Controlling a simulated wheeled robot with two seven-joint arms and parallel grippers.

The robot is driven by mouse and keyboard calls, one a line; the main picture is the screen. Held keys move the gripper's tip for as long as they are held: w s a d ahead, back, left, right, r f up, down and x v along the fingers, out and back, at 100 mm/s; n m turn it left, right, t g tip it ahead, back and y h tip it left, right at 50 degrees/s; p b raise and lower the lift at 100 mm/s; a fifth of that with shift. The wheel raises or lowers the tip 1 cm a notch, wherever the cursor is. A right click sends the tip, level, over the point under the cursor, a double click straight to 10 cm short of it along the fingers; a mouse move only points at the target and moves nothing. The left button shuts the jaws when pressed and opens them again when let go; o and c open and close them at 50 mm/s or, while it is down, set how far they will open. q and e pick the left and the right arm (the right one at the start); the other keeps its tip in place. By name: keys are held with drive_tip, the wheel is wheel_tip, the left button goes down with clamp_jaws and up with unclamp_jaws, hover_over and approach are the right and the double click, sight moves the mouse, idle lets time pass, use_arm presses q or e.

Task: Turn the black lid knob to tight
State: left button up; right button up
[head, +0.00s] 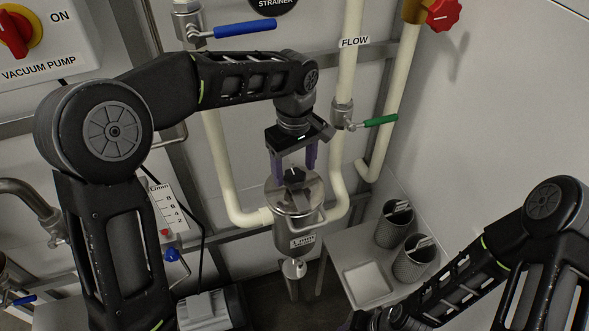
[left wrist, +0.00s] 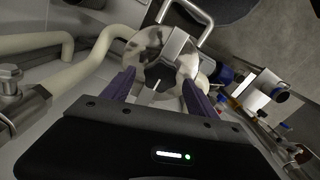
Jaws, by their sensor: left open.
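The black lid knob (head: 294,175) sits on top of a shiny metal strainer canister (head: 297,240) with a round lid (head: 310,198). My left gripper (head: 295,179) points down over the lid with its purple fingers apart, one on each side of the knob. In the left wrist view the knob (left wrist: 160,74) shows between the two open fingers (left wrist: 158,80), with gaps visible; contact cannot be made out. The lid (left wrist: 145,50) shows around it. My right arm is at the lower right in the head view; its fingers cannot be made out.
Cream pipes (head: 218,165) flank the canister. A green-handled valve (head: 378,121) is to its right, a blue-handled valve (head: 245,28) above. Two mesh baskets (head: 413,262) and a white tray (head: 368,284) stand on a shelf at right.

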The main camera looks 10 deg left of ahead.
use_arm(q)
drive_tip(key=shift+f, duration=0.75)
drive_tip(key=c, duration=1.4)
drive_tip(key=shift+o, duration=0.2)
